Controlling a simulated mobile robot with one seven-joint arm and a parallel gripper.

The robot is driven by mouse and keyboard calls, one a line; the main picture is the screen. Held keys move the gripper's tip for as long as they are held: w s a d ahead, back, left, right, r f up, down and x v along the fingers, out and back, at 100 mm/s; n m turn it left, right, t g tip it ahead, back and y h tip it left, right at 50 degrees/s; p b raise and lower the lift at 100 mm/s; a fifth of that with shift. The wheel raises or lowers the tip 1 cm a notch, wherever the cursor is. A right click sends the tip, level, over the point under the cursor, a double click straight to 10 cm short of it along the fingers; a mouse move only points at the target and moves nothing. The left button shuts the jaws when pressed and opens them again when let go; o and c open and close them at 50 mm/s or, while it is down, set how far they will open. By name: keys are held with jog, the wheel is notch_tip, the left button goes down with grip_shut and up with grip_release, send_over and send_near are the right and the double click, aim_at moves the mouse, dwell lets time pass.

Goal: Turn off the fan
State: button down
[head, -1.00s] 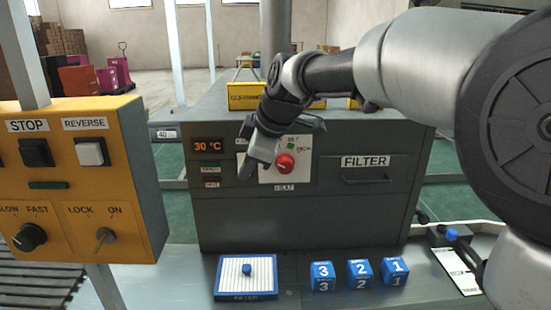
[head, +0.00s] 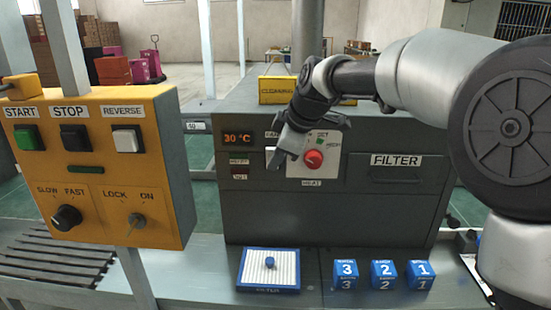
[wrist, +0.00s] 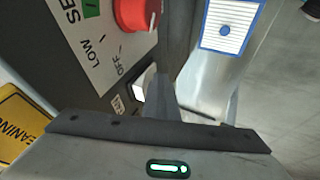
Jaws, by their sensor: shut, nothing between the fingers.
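The dark heater box (head: 330,210) carries the fan control, with a FAN label (head: 270,134) partly cut off by my gripper. In the wrist view a small white switch (wrist: 139,90) sits beside the FAN label (wrist: 118,104). My gripper (head: 275,164) is shut and empty, in front of the panel by this switch. In the wrist view its fingers (wrist: 162,105) reach to the switch's edge and hide part of it. I cannot tell whether they touch it. The red heat knob (head: 313,159) is just right of my gripper and also shows in the wrist view (wrist: 136,14).
A yellow control box (head: 100,170) with START, STOP and REVERSE buttons stands at the left. A white filter in a blue frame (head: 243,284) and blue numbered cubes (head: 346,273) lie on the grey ledge below. A yellow CLEANING sign (head: 276,90) is behind the box.

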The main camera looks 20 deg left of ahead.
jog(key=shift+r, duration=0.2)
jog(key=shift+r+p, duration=0.65)
jog(key=shift+r, duration=0.05)
